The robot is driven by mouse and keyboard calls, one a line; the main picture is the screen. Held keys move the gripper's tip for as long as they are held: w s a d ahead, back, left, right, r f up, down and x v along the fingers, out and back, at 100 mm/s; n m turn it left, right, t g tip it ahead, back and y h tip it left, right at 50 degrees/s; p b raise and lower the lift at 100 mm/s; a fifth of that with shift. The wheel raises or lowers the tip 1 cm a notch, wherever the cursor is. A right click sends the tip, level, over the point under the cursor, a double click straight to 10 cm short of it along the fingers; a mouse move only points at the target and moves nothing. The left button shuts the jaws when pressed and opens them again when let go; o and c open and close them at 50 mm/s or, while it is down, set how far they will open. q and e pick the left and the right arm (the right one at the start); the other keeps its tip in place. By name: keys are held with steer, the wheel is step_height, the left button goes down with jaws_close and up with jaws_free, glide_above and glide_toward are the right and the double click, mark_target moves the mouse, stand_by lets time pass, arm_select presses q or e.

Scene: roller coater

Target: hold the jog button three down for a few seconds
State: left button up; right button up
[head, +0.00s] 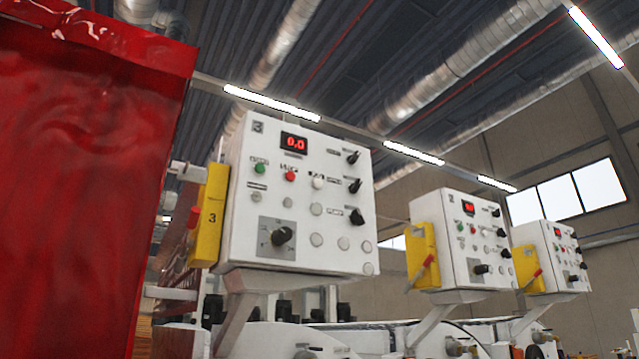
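The control box marked 3 (300,195) is the nearest of three white panels, left of the middle in the head view. It carries a red display reading 0.0 (294,142), a green button (260,168), a red button (290,175), a white button (318,182) and several pale grey buttons (316,240). Black knobs line its right side, and a larger black rotary switch (282,236) sits low on the left. The small labels are too blurred to tell which button is jog. Neither gripper is in view.
A yellow box marked 3 (211,218) with a red handle is on the panel's left side. A large red sheet-like surface (80,180) fills the left. Control box 2 (474,240) and a third box (551,256) stand to the right. Machine parts lie below.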

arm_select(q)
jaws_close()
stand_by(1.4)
